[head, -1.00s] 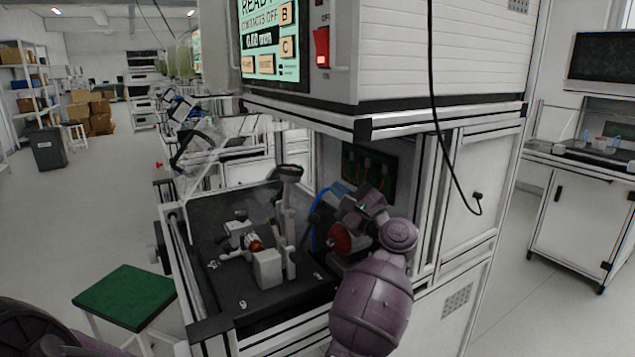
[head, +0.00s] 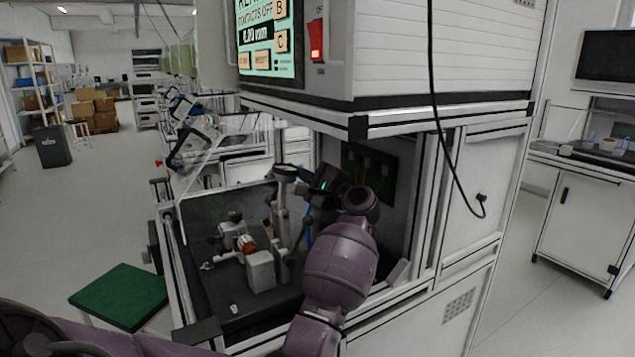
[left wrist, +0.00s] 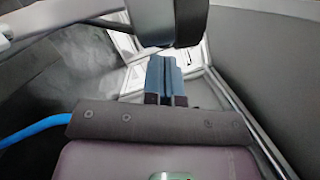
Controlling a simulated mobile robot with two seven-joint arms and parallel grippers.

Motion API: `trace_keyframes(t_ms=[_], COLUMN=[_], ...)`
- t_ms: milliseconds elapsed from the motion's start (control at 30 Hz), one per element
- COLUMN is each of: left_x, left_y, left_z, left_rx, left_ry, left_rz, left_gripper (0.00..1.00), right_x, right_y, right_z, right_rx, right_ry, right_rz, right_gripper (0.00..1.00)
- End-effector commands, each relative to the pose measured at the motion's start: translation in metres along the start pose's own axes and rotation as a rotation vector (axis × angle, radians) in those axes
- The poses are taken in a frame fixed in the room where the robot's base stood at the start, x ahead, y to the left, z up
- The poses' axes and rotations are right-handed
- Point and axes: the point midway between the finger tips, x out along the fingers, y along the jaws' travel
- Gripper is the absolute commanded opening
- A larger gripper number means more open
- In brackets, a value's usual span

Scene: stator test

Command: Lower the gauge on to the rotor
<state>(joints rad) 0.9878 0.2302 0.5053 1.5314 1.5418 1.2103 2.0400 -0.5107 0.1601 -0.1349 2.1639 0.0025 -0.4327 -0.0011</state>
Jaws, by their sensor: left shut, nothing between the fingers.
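The rotor (head: 248,245), a small copper-orange part, sits in a grey holder on the dark bench plate. A pale upright post (head: 283,222) stands just to its right, with a dark round head that looks like the gauge (head: 286,171). The gauge's lower tip is too small to make out, so I cannot tell its gap to the rotor. My left gripper (head: 308,185) is close to the right of this head. Its fingers are shut and empty in the left wrist view (left wrist: 166,82). A grey cylindrical part (left wrist: 152,22) is just beyond them. My right gripper is not in view.
A machine cabinet (head: 440,60) with a lit screen (head: 270,40) overhangs the bay. A clear tilted guard (head: 215,148) is at the left. A grey block (head: 261,270) stands before the post. A green-topped stool (head: 125,297) is outside, lower left.

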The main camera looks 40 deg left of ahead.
Motion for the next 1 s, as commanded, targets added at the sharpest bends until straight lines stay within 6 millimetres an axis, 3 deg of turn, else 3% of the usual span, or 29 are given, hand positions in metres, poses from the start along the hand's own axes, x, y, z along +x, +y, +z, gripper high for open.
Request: trace_keyframes(t_ms=[1000], left_x=[0.020], left_y=[-0.001], left_z=[0.005], left_rx=[-0.079], left_ry=[0.001], left_rz=[0.025], left_gripper=[0.00], right_x=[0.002], right_y=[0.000], right_z=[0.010], right_rx=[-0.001], right_ry=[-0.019], right_rz=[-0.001], right_gripper=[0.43])
